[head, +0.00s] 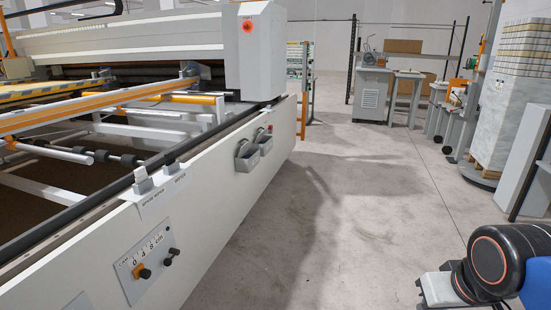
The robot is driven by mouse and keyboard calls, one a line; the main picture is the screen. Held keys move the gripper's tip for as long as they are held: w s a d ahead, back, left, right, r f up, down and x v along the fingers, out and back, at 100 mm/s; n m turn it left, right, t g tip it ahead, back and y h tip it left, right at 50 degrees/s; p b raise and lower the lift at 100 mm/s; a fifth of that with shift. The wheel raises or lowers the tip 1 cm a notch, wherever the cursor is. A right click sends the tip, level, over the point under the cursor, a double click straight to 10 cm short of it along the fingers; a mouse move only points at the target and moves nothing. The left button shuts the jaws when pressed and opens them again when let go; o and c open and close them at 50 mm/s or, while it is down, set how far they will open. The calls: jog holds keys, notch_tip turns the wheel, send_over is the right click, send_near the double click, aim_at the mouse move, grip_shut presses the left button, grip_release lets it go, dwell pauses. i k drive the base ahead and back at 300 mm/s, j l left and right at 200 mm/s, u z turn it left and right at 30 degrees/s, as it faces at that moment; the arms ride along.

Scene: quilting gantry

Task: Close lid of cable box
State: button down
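I cannot make out for certain which thing is the cable box. Two small grey box-like fittings (247,156) sit side by side on the white side panel of the quilting machine, toward its far end. Their inner sides look dark from here, and I cannot tell whether either has a lid. Nearer, two small light grey pieces (143,181) stand on the panel's top edge above printed labels. My gripper is not in view; only a rounded black part of my arm with an orange ring shows at the lower right.
The white machine panel (215,205) runs along the left, with a control plate (147,262) of knobs near me. Open concrete floor (335,225) lies to its right. A grey cabinet (370,95) and tables stand at the back. A wrapped stack (505,125) stands at the right.

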aim_at(246, 147)
jog(key=i, duration=1.7)
jog(key=i+l+u, duration=0.1)
jog(key=i+u, duration=0.3)
jog(key=i+l+u, duration=0.3)
jog(key=i+u, duration=0.15)
jog(key=i, duration=0.15)
jog(key=i+l+u, duration=0.4)
jog(key=i+l, duration=0.05)
